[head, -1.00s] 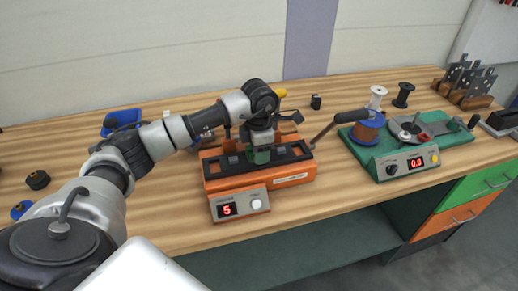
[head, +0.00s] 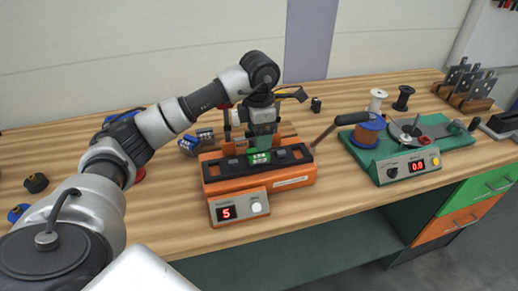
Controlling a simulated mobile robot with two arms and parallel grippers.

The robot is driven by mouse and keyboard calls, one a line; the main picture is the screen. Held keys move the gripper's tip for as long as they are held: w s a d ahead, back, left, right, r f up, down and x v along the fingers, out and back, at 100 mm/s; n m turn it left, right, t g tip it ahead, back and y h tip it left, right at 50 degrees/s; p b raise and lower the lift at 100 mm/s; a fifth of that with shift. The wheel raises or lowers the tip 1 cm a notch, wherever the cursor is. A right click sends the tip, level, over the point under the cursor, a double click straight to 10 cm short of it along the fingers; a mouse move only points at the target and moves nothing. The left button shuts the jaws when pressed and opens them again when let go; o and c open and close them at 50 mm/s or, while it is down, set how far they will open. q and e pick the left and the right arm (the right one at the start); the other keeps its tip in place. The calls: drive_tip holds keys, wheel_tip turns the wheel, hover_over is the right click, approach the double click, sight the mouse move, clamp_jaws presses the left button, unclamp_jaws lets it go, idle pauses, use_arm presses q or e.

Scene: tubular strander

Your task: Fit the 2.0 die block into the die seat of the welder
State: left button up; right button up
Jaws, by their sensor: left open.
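The orange welder (head: 291,184) stands mid-bench, its display reading 5. A green die block (head: 259,157) with pale markings sits in the middle of the welder's black top, where the die seat appears to be. Its markings are too small to read, and I cannot tell if it is fully down. My left gripper (head: 263,145) is open, just above and behind the block. Its fingers partly overlap the block's far side in the picture, and contact cannot be told. My right gripper is not in view.
Blue-and-grey blocks (head: 188,145) lie behind the welder to the left. The welder's black lever (head: 352,118) sticks out right. The front bench strip is clear.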

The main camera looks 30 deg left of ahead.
use_arm(q)
wheel_tip(320, 180, up, 5)
idle(0.3)
idle(0.4)
